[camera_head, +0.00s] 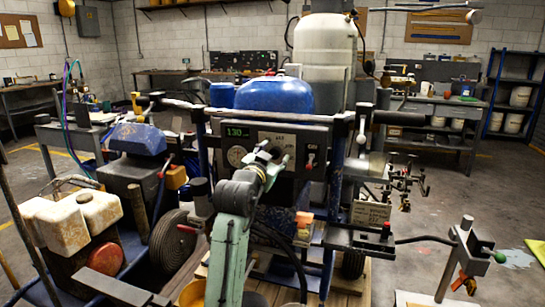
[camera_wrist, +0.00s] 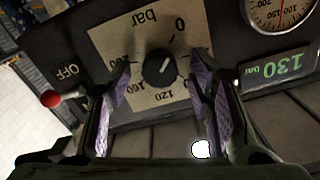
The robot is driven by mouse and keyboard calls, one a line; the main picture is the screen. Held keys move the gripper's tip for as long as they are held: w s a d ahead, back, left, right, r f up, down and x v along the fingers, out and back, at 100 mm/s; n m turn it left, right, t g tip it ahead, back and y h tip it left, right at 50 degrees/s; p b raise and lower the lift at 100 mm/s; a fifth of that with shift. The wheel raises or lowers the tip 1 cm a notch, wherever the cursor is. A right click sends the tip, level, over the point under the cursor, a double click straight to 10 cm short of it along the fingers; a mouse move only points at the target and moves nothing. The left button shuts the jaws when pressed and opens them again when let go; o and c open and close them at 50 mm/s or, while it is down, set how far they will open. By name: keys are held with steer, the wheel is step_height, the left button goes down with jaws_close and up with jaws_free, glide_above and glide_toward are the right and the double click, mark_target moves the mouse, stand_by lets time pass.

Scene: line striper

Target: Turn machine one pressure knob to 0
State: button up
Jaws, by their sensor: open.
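The pressure knob (camera_wrist: 156,70) is black and round, with a pale pointer line, on a beige dial plate (camera_wrist: 110,43) marked "bar", 0, 120 and 160. My gripper (camera_wrist: 161,64) is open, with a purple-padded finger on each side of the knob in the wrist view; I cannot tell whether they touch it. The pointer line slants toward the upper right in that view. The green display (camera_wrist: 275,69) reads 130. In the head view my gripper (camera_head: 274,152) is in front of the control panel (camera_head: 312,137) and hides the knob.
A pressure gauge (camera_wrist: 281,12) is beside the display. A red-tipped switch lever (camera_wrist: 51,99) marked OFF is on the other side. A blue tank (camera_head: 273,94) sits above the panel. The machine's frame bars and hoses surround my arm.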

steer(key=v, duration=1.2)
